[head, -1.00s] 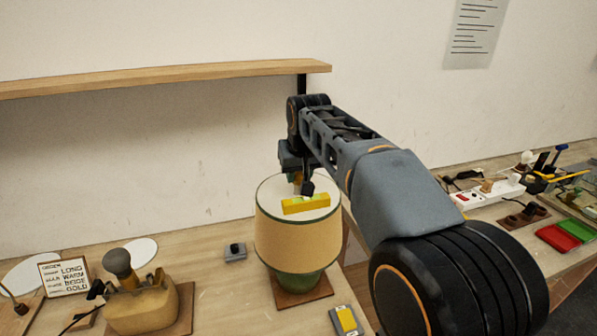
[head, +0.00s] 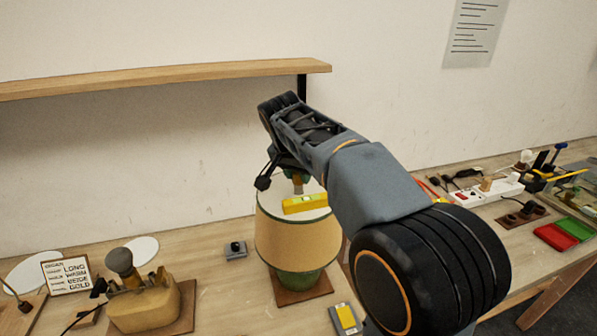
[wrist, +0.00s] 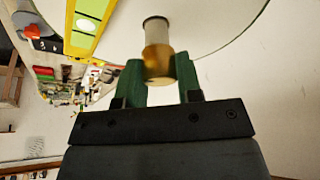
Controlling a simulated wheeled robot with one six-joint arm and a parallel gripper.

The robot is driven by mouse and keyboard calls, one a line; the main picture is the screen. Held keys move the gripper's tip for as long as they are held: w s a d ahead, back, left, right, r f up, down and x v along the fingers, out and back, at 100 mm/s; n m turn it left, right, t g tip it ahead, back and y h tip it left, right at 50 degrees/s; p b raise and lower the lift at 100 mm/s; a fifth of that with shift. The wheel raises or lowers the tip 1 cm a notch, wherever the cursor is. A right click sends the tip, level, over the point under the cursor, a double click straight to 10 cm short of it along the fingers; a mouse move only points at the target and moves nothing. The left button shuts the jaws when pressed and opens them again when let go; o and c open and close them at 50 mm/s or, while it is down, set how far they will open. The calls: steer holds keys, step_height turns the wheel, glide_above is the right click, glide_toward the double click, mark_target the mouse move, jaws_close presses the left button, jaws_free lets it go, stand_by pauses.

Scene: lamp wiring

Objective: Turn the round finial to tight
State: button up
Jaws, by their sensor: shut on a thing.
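The lamp has a beige shade (head: 297,240) with dark trim, on a green base (head: 298,283). A small gold finial with a greyish end (head: 298,188) stands at the middle of the shade's pale top; it also shows in the wrist view (wrist: 158,62). My gripper (wrist: 160,76) has its two green fingers closed on either side of the gold part. The gripper also shows above the shade in the head view (head: 297,175), partly hidden by my arm. The finial's thread and seating are not visible.
A yellow level (head: 305,203) lies on the shade's top beside the finial. A shelf (head: 160,77) runs along the wall behind. A tan lamp base (head: 145,303) and an order sign (head: 66,275) stand left. A white power strip (head: 487,192) and red-green trays (head: 556,237) lie right.

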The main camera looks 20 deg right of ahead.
steer(key=shift+m, duration=0.3)
stand_by(0.4)
steer(key=o, duration=0.9)
steer(key=shift+o, duration=0.2)
steer(key=p+v, duration=0.1)
steer(key=v, duration=1.2)
steer(key=shift+r, duration=0.45)
steer(key=s+f+n, duration=0.1)
steer(key=s+f, duration=0.1)
steer(key=f, duration=0.1)
steer(key=s+d+f+n+y, duration=0.1)
steer(key=s+f+n, duration=0.1)
steer(key=f, duration=0.1)
steer(key=s+d+f+n, duration=0.1)
steer(key=s+f, duration=0.1)
steer(key=f, duration=0.1)
steer(key=shift+d+n+y, duration=0.2)
steer(key=shift+n+y, duration=0.1)
steer(key=shift+n, duration=0.1)
steer(key=s+f+n, duration=0.2)
steer(key=s+f, duration=0.2)
steer(key=f, duration=0.3)
steer(key=s+d+f+n+y, duration=0.1)
steer(key=s+f+n, duration=0.1)
steer(key=s+f, duration=0.3)
step_height(320, 180, down, 3)
steer(key=shift+s+r+t+y, duration=0.1)
steer(key=shift+s+t+y, duration=0.2)
steer(key=shift+t, duration=0.1)
